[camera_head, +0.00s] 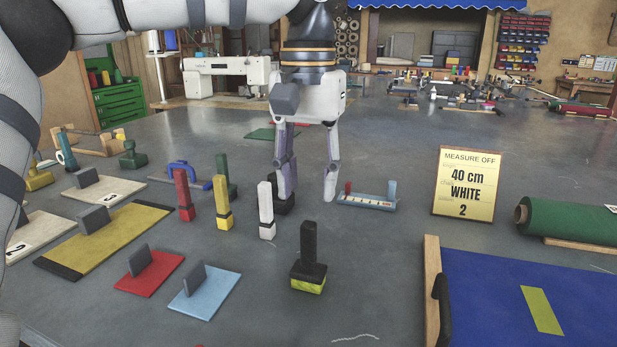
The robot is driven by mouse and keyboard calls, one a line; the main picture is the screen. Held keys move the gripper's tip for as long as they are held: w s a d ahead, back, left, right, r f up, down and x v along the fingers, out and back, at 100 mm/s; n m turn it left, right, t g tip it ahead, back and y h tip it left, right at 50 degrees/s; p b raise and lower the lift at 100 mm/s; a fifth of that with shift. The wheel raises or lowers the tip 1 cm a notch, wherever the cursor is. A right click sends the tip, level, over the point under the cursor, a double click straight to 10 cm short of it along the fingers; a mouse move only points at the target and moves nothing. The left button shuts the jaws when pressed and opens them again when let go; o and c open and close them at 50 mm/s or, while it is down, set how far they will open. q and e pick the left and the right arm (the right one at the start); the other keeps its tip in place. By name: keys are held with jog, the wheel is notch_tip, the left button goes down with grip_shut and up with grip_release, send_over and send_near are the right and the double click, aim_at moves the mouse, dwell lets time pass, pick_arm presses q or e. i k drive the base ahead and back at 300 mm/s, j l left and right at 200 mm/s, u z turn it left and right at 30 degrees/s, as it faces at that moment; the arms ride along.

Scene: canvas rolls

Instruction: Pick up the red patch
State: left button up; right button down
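The red patch (155,277) lies flat on the grey table at the lower left of the head view. A grey upright tab (139,261) stands on it. My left gripper (307,197) hangs fingers down near the middle of the view, to the right of the patch and farther back. Its two fingers are apart, with nothing held between them. My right gripper is not in view.
A light blue patch (212,297) lies right of the red one, and a yellow mat (118,238) behind it. Red, yellow and white upright markers (222,208) stand between patch and gripper. A black block with yellow base (308,284) stands nearer the front.

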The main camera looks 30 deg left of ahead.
aim_at(148, 270)
jog(key=k, duration=1.5)
